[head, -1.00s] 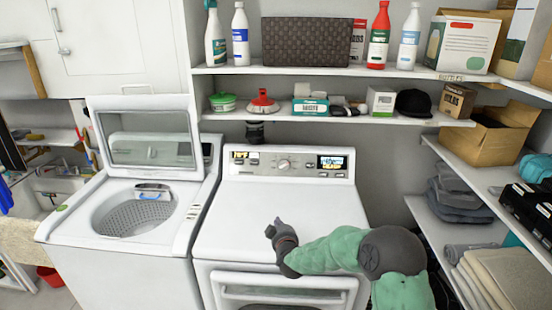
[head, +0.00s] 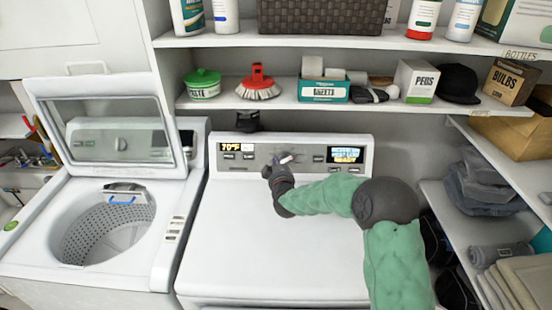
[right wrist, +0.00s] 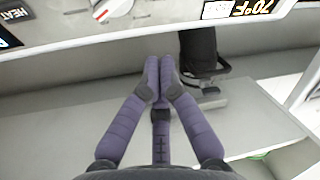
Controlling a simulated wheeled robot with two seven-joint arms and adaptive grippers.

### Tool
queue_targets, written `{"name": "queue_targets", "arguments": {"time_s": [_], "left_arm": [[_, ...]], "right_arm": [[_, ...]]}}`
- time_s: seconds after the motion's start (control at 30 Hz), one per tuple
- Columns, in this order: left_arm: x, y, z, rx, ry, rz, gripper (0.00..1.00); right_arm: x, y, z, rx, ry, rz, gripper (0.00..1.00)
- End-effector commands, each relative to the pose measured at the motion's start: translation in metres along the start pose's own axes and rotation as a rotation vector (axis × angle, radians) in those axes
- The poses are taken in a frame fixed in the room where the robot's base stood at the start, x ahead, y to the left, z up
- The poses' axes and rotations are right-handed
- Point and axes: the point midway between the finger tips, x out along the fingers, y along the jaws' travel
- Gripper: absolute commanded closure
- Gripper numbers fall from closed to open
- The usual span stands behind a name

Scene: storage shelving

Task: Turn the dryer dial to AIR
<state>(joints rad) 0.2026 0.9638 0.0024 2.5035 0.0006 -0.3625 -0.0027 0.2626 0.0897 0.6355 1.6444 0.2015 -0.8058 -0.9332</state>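The dryer's control panel (head: 290,150) is in the middle of the head view, with a pale dial (head: 286,159) at its centre. In the right wrist view the white dial (right wrist: 118,9) with a red mark is cut off at the top edge. My right gripper (head: 268,168) is just left of the dial and in front of the panel. In the right wrist view its two purple fingers (right wrist: 159,68) are together with nothing between them, apart from the dial. The dial's AIR label cannot be read. My left gripper is not in view.
A "70°F" display (head: 237,147) and a second screen (head: 346,155) flank the dial. The washer (head: 100,225) stands at the left with its lid up. A shelf (head: 290,104) of supplies runs above the panel. The dryer's top (head: 255,245) is clear apart from my arm over it.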

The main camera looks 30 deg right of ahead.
Motion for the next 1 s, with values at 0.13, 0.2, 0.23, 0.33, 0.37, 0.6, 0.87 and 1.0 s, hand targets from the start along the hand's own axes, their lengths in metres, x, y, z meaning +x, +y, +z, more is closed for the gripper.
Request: {"name": "queue_targets", "arguments": {"time_s": [0.13,0.2,0.23,0.33,0.37,0.6,0.87,1.0], "left_arm": [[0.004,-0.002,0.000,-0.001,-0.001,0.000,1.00],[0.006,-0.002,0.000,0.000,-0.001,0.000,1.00],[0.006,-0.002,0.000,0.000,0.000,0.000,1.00],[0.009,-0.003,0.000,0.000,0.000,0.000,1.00],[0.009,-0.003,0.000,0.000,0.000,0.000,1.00],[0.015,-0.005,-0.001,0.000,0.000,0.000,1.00],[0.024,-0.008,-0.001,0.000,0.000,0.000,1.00],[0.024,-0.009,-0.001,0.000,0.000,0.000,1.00]], "right_arm": [[0.022,-0.001,0.002,0.000,0.000,0.000,1.00],[0.034,-0.001,0.002,0.000,0.000,0.001,1.00],[0.039,-0.001,0.002,0.000,0.000,0.001,1.00],[0.055,-0.001,0.002,-0.001,0.000,0.001,1.00],[0.060,-0.001,0.002,-0.001,0.000,0.001,1.00],[0.092,-0.001,0.006,-0.001,-0.002,0.000,1.00],[0.079,0.000,0.034,0.000,-0.001,0.001,1.00],[0.077,0.000,0.038,0.000,0.000,0.000,1.00]]}}
